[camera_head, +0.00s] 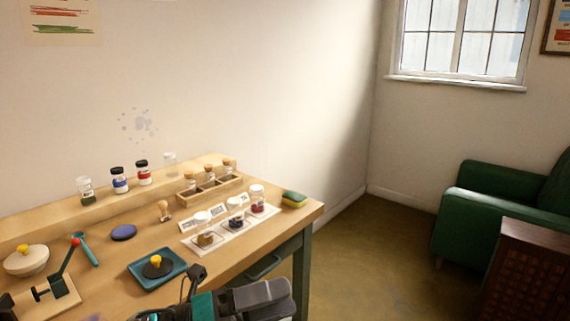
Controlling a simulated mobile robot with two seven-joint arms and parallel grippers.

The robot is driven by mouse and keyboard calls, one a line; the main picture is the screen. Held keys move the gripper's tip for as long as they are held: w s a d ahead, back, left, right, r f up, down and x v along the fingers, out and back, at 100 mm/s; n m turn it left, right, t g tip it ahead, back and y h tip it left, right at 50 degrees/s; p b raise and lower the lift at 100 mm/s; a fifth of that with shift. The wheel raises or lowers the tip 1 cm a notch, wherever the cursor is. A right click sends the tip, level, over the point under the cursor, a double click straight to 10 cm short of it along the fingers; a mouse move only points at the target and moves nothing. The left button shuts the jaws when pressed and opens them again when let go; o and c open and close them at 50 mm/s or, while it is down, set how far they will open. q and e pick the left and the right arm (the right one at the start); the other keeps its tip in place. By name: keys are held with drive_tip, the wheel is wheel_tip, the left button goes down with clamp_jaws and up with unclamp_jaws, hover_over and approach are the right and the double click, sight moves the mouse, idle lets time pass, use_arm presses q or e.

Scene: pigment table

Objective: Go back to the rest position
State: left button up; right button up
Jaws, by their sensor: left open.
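My left gripper (238,298) shows at the bottom middle, in front of the table's near edge. It is dark grey and teal, and open, with nothing seen in its jaws. Its lower part is cut off by the frame. My right gripper is not in view. The wooden table (218,255) fills the lower left. Behind the gripper, a white tray (190,243) holds small glass jars with dark pigments. A blue-teal tray (139,266) with a black, yellow-knobbed piece (157,267) lies to the left of the gripper.
Pigment bottles (120,181) line a raised shelf. Floor is open before the green armchair (490,205).

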use_arm(q)
drive_tip(key=w+a+f+n+t+y, duration=0.1)
drive_tip(key=a+f+n+t+y, duration=0.45)
drive_tip(key=n, duration=0.65)
drive_tip(key=a+f+n+t+y, duration=0.3)
drive_tip(key=f+n+t+y, duration=0.4)
drive_tip(key=n, duration=0.5)
drive_tip(key=s+a+f+n+g+y, duration=0.2)
drive_tip(key=s+a+f+n, duration=0.1)
drive_tip(key=s+f+n, duration=0.3)
drive_tip(key=s+a+f+n+g+y+p, duration=0.1)
drive_tip(key=s+a+f+n+g+y, duration=0.2)
drive_tip(key=s+f+n, duration=0.3)
wheel_tip(320, 180, down, 2)
drive_tip(key=shift+s+a+f, duration=0.1)
drive_tip(key=shift+s+a, duration=0.2)
drive_tip(key=shift+a, duration=0.45)
